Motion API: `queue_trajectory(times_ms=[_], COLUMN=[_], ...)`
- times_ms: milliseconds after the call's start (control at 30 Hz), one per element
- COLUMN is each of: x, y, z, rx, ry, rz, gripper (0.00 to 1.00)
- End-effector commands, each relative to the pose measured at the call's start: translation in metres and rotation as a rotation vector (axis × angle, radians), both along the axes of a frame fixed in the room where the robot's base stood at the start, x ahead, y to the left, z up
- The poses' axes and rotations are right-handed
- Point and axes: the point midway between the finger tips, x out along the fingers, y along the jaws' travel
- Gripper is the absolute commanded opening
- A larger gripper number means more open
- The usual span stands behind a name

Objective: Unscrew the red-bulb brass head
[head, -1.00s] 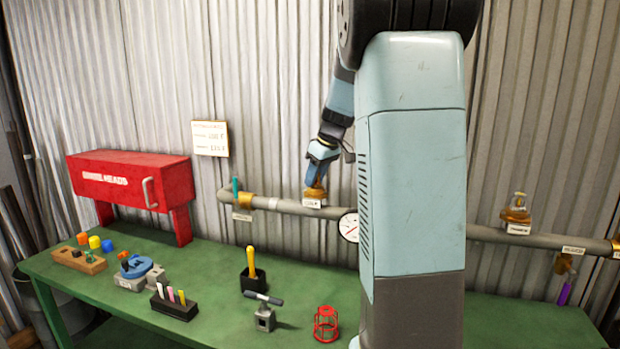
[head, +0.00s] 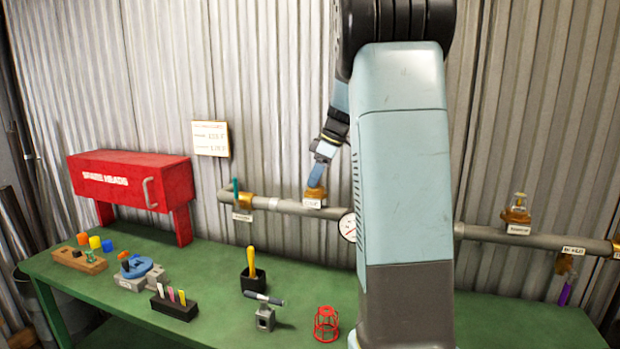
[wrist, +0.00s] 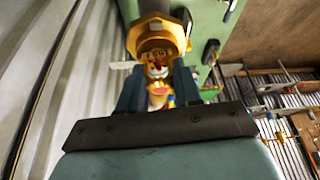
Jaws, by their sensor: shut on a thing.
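The brass head (wrist: 158,50) sits between my fingers in the wrist view, with some red showing at its middle. Its wider brass base (head: 315,197) stands on the grey pipe (head: 290,207) in the head view, behind a small white label. My gripper (head: 317,182) comes down on it from above and is shut on it. In the wrist view the two dark fingers of my gripper (wrist: 158,72) flank the head. My fingers hide part of the head in the head view.
A second brass head (head: 517,208) stands farther right on the pipe. A gauge (head: 348,226) is partly behind my arm. The green bench (head: 220,270) below holds a red cage (head: 326,323), a T-handled tool (head: 264,312) and a red cabinet (head: 135,185).

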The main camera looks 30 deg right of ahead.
Motion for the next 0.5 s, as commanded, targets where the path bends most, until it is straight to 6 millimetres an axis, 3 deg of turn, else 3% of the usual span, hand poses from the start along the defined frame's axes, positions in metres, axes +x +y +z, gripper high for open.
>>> queue_trajectory(times_ms=[500], x=[-0.0002], y=[-0.0003], z=[0.0005], rx=[0.001], ry=[0.000], rz=[0.462], gripper=[0.00])
